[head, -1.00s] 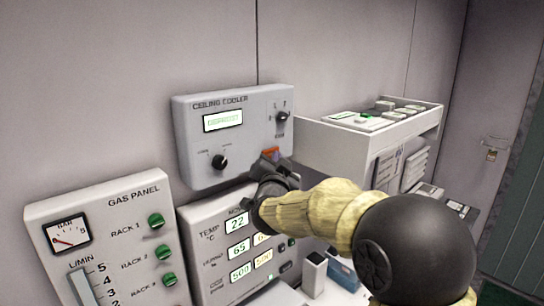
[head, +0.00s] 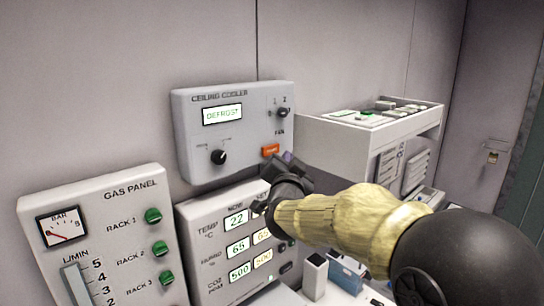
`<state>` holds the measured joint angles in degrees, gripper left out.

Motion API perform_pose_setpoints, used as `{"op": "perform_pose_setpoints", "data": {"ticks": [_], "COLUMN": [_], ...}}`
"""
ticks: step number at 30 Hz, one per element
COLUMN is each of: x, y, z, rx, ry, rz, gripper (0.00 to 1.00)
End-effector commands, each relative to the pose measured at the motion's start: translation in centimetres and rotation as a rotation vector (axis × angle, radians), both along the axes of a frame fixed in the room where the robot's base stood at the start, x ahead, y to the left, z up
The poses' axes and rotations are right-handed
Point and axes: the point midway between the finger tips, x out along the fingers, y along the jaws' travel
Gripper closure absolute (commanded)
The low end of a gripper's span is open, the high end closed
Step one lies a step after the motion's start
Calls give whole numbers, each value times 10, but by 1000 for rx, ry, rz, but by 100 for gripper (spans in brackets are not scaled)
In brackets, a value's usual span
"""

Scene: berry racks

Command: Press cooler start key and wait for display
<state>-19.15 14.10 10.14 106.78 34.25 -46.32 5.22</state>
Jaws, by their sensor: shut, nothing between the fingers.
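The ceiling cooler panel (head: 235,160) is a grey box on the wall in the head view. Its display (head: 222,115) is lit and reads DEFROST. Its orange start key (head: 270,151) sits at the lower right of the panel, fully in sight. A black mode knob (head: 218,157) is at lower left and a black fan knob (head: 283,112) at upper right. My gripper (head: 282,166) is shut and empty, just below and to the right of the orange key, and looks apart from it. Its fingertips are dark and hard to make out.
The climate panel (head: 212,236) with lit numbers is below the cooler. The gas panel (head: 110,200) with green knobs is at left. A white shelf unit (head: 345,142) with trays juts out close to the right of my gripper. Small containers (head: 315,274) stand below my arm.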

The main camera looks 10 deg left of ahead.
Motion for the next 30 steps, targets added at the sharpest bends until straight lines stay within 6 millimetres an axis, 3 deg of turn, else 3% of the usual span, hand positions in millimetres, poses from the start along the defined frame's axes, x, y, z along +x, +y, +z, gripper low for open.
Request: {"op": "perform_pose_setpoints", "data": {"ticks": [9, 23, 26, 30], "x": [-14, -15, -15, -22], "y": [-17, -18, -22, -40], "z": [-1, -2, -15, -68], "rx": [0, -4, -35, -152], "ry": [1, 5, 42, 189], "rz": [-1, 1, 11, 52], "gripper": [100, 100, 100, 100]}}
